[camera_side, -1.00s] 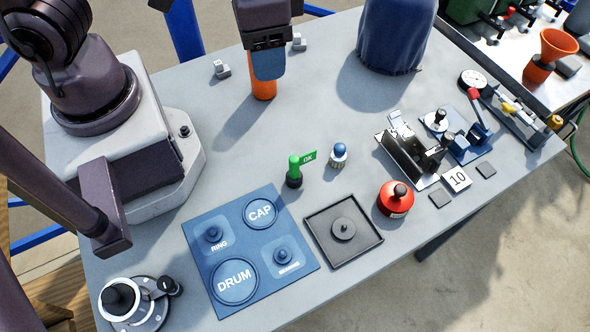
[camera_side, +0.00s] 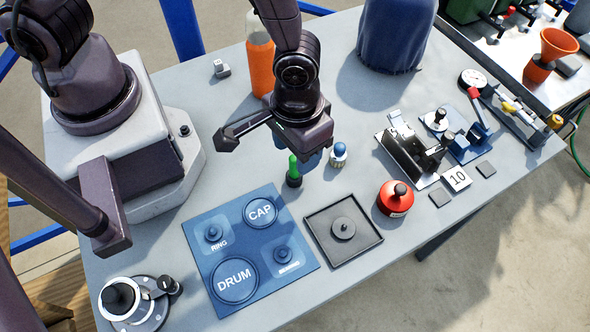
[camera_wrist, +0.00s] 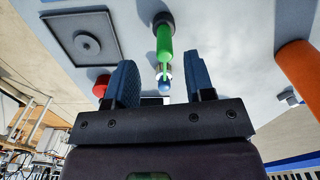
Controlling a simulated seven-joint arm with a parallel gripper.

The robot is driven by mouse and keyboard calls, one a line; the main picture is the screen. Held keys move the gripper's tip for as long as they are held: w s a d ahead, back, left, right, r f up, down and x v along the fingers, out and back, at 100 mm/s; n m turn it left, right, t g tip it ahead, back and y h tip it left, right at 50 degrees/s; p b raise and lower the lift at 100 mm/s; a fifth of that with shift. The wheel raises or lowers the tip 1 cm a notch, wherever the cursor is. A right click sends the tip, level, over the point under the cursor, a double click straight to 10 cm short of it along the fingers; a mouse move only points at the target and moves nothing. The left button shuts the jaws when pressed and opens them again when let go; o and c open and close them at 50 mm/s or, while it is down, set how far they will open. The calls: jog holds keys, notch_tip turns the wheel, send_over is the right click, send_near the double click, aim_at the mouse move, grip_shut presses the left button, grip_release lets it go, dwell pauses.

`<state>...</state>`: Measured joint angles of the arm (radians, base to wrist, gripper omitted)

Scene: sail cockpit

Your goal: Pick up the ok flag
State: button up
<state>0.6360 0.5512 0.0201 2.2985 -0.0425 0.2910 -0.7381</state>
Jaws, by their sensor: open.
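The ok flag is a green post in a dark round base, standing upright on the grey table in the side view (camera_side: 293,168). Its OK plate is hidden there behind my gripper (camera_side: 305,155), which hangs just behind and above it. In the wrist view the green flag (camera_wrist: 164,42) stands beyond the tips of my gripper's blue fingers (camera_wrist: 160,85), roughly between them sideways. The fingers are apart with nothing held. In that view the plate shows only as a thin green edge.
A blue-topped peg (camera_side: 338,153) stands close to the flag's right. A blue board (camera_side: 222,262) marked CAP and DRUM, a dark square tray (camera_side: 318,248) and a red canister (camera_side: 394,203) lie nearer. An orange bottle (camera_side: 260,62) and a blue-draped object (camera_side: 393,38) stand behind.

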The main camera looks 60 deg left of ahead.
jog(key=shift+a+f, duration=0.15)
jog(key=shift+f, duration=1.3)
jog(key=shift+a+f, duration=0.1)
jog(key=shift+f, duration=1.35)
grip_shut()
